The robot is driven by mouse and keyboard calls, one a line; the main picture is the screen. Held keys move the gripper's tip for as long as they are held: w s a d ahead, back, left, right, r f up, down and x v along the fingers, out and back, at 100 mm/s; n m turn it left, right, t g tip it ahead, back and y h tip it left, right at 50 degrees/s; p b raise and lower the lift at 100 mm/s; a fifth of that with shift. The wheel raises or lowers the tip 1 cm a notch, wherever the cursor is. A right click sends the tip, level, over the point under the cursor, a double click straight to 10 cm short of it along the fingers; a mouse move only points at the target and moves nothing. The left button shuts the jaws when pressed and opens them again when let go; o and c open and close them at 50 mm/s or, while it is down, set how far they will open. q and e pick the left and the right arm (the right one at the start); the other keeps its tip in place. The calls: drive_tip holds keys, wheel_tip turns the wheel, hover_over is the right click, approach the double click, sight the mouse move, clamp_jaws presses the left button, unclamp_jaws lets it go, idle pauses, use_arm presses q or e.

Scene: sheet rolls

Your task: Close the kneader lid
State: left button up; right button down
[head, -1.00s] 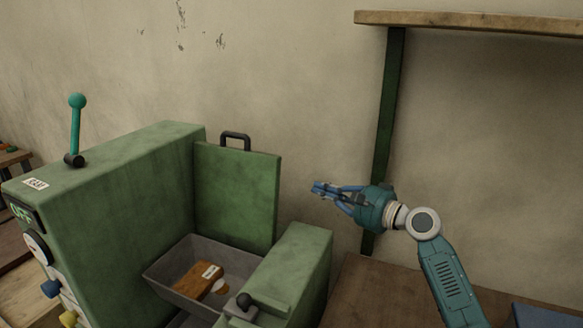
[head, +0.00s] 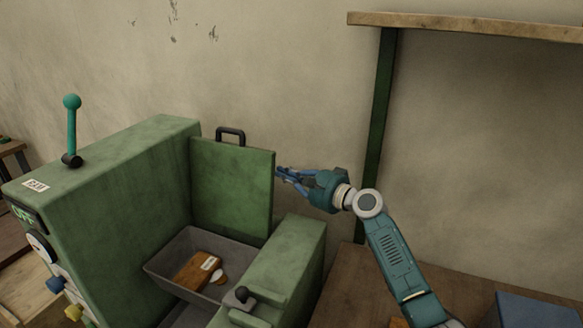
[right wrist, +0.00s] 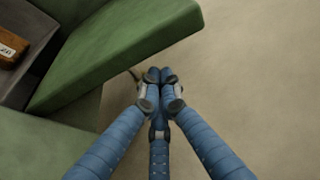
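The kneader is a green machine, and its flat green lid (head: 232,188) stands upright and open behind the trough, with a black handle (head: 231,134) on its top edge. The grey trough (head: 165,258) below it is uncovered. My right gripper (head: 281,173) is at the lid's right edge, its fingertips close to the upper part of that edge; I cannot tell whether they touch. In the right wrist view the lid (right wrist: 125,40) slants across the upper left, and my finger tips (right wrist: 160,76) are together with nothing between them. My left gripper is out of view.
A brown labelled block (head: 196,271) lies in the trough. A teal-knobbed lever (head: 72,130) rises from the machine's left part. Bare wall lies behind the lid.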

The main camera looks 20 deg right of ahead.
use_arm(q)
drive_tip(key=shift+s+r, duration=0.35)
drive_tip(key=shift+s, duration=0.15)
use_arm(e)
drive_tip(key=shift+s+a, duration=0.35)
drive_tip(key=shift+a, duration=0.05)
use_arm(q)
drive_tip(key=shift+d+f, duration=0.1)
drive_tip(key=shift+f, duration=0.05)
use_arm(e)
drive_tip(key=shift+s+a, duration=0.1)
drive_tip(key=shift+a, duration=0.05)
